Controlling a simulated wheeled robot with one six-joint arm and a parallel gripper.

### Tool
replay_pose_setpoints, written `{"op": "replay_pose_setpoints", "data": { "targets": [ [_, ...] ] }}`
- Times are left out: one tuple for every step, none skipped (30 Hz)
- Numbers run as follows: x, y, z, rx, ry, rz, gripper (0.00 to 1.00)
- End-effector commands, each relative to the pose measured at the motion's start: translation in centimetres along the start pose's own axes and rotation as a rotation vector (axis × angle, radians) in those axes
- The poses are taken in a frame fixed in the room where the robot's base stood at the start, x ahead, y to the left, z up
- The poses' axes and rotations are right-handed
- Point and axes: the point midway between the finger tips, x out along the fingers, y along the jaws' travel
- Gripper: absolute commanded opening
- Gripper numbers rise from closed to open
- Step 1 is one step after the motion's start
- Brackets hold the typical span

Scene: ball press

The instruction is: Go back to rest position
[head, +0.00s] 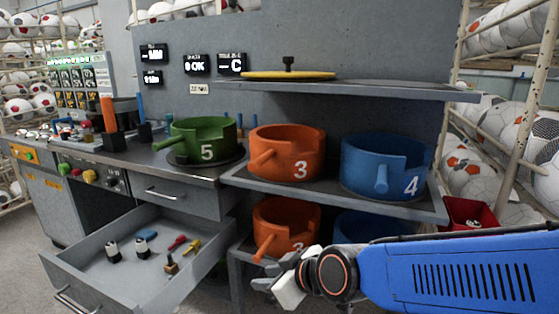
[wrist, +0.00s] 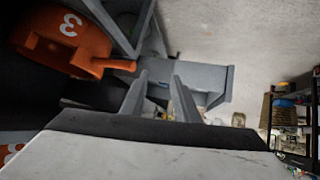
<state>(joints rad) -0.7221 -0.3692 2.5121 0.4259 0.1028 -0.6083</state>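My gripper (head: 266,272) is at the end of my blue arm, low in front of the lower shelf in the head view. In the wrist view its two grey fingers (wrist: 160,77) stand apart with nothing between them. An orange pot marked 3 (head: 270,238) is on the lower shelf just behind the gripper in the head view. The gripper hides part of it. In the wrist view an orange pot marked 3 (wrist: 62,45) shows at upper left, its handle pointing toward the fingers. I cannot tell whether the fingers touch anything.
An open drawer (head: 113,286) with small tools juts out left of the gripper. The upper shelf holds an orange pot (head: 287,140) and a blue pot (head: 385,160). A green pot (head: 203,135) stands on the counter. A red bin (head: 470,215) is at right.

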Motion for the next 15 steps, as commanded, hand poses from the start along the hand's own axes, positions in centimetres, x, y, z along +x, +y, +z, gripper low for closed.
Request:
{"op": "replay_pose_setpoints", "data": {
  "targets": [
    [-1.0, 1.3, 0.7, 0.030, -0.017, 0.015, 0.28],
    [-1.5, 1.9, 1.1, 0.047, -0.029, 0.021, 0.28],
    [-2.2, 2.8, 1.8, 0.072, -0.047, 0.030, 0.28],
    [-2.8, 3.3, 2.3, 0.090, -0.060, 0.036, 0.28],
    [-3.4, 3.9, 2.8, 0.108, -0.074, 0.043, 0.28],
    [-4.2, 4.6, 3.5, 0.133, -0.093, 0.054, 0.28],
    [-4.8, 5.1, 4.1, 0.152, -0.107, 0.062, 0.28],
    [-5.4, 5.6, 4.7, 0.171, -0.121, 0.071, 0.28],
    [-6.2, 6.2, 5.4, 0.197, -0.139, 0.084, 0.28],
    [-6.8, 6.7, 6.0, 0.216, -0.154, 0.094, 0.28],
    [-7.5, 7.2, 6.6, 0.236, -0.168, 0.104, 0.28],
    [-8.4, 7.7, 7.4, 0.264, -0.187, 0.119, 0.28],
    [-9.0, 8.1, 8.1, 0.283, -0.203, 0.130, 0.28],
    [-9.7, 8.5, 8.7, 0.306, -0.217, 0.142, 0.28],
    [-10.6, 9.0, 9.6, 0.332, -0.238, 0.158, 0.28]
  ]
}}
